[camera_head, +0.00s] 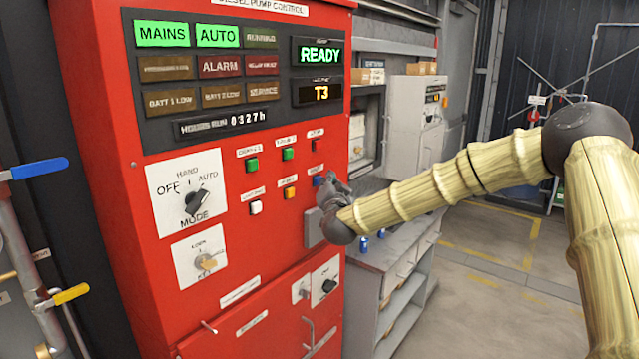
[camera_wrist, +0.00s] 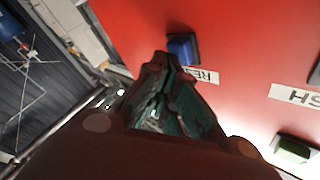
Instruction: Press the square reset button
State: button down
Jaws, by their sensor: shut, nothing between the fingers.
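The reset button is a square blue button (camera_wrist: 183,48) in a dark frame on the red panel. In the wrist view a white label starting "RES" (camera_wrist: 202,76) sits beside it. In the head view the blue button (camera_head: 318,181) shows just left of my gripper (camera_head: 331,180), in the lower row of buttons. My gripper is shut and empty, its tips pointing at the panel. In the wrist view my gripper's tips (camera_wrist: 168,60) lie right at the lower left edge of the blue button. I cannot tell whether they touch it.
The red pump control cabinet (camera_head: 240,240) also bears green (camera_head: 252,165), white (camera_head: 256,207) and amber (camera_head: 290,193) buttons. A mode knob (camera_head: 197,202) and key switch (camera_head: 205,262) are at left. A grey bench (camera_head: 395,255) stands behind, with open floor (camera_head: 490,300) at right.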

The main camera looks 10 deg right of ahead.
jog(key=shift+s+d, duration=0.35)
jog(key=shift+s, duration=0.15)
jog(key=s+d, duration=0.1)
jog(key=s, duration=0.1)
jog(key=s+d, duration=0.2)
jog(key=shift+b, duration=0.35)
dwell(0.7)
